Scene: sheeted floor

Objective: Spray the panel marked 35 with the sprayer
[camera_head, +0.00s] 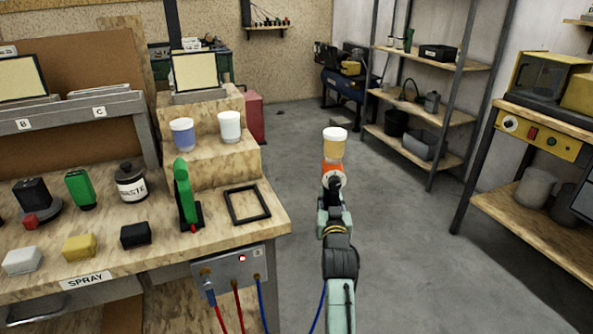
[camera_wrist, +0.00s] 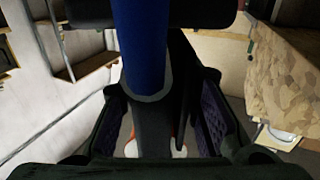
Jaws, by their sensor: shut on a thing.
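The sprayer (camera_head: 333,150) is in the head view, right of the bench, with a yellowish cup under a white lid and an orange part below. My gripper (camera_head: 334,197) is shut on it and holds it upright over open floor; my arm hides its lower part. In the wrist view, my gripper's fingers (camera_wrist: 165,130) stand on both sides of a dark grip with a blue upper part (camera_wrist: 142,40). Cream panels stand at the left (camera_head: 20,80) and on the bench's back step (camera_head: 194,71). I can read no 35 on either.
A bench labelled SPRAY (camera_head: 88,281) carries blue and white cups, a dark jar (camera_head: 131,182), a green upright tool (camera_head: 185,193) and a black frame (camera_head: 247,204). A control box (camera_head: 230,272) with hoses hangs at its front. Shelves (camera_head: 425,110) stand right; the floor between is clear.

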